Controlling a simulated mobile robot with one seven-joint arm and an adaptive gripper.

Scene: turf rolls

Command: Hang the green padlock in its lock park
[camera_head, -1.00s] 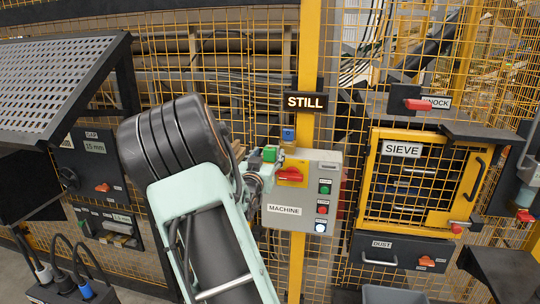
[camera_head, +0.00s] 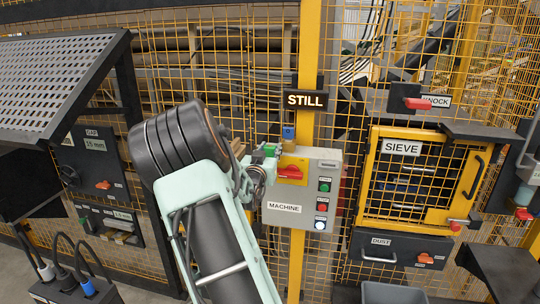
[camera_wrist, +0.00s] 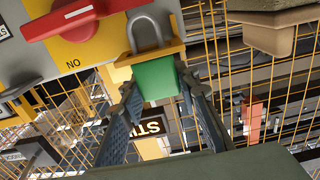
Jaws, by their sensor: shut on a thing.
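The green padlock (camera_wrist: 157,80) is between the fingers of my gripper (camera_wrist: 158,92) in the wrist view, its grey shackle pointing up the picture. A yellow bar crosses between its body and shackle; I cannot tell whether the shackle passes through it. In the head view my gripper (camera_head: 260,158) and the padlock (camera_head: 269,150) are just left of the red switch handle (camera_head: 290,172) and its yellow plate. That handle (camera_wrist: 75,18) also shows in the wrist view. I cannot make out a marked lock park.
The grey MACHINE box (camera_head: 300,215) carries the handle and several buttons. A blue lock-like piece (camera_head: 288,133) sits above it on the yellow post, below the STILL sign (camera_head: 306,101). A beige block (camera_wrist: 270,32) is at the wrist view's upper right. Yellow mesh stands behind.

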